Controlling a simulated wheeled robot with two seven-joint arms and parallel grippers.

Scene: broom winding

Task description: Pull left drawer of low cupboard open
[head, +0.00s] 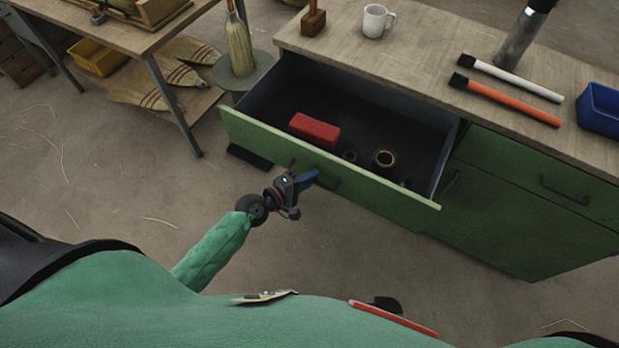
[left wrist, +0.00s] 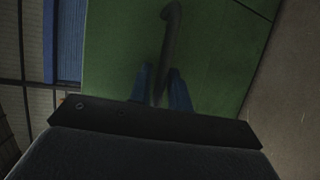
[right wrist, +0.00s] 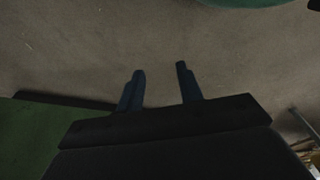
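The left drawer (head: 330,175) of the green low cupboard (head: 530,225) stands well out from the cupboard, its inside showing in the head view. My left gripper (head: 308,178) is at the dark bar handle (head: 327,184) on the drawer front. In the left wrist view the handle (left wrist: 171,40) runs between the two blue fingers (left wrist: 163,88), which are close together on it. The green drawer front (left wrist: 115,50) fills much of that view. My right gripper (right wrist: 160,85) is open and empty above bare floor; it does not show clearly in the head view.
In the drawer are a red block (head: 314,130) and a brown ring (head: 384,159). The worktop holds a mug (head: 375,20), an orange bar (head: 510,102), a white bar (head: 512,78) and a blue bin (head: 600,108). A broom head (head: 240,45) stands left of the drawer. Floor in front is clear.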

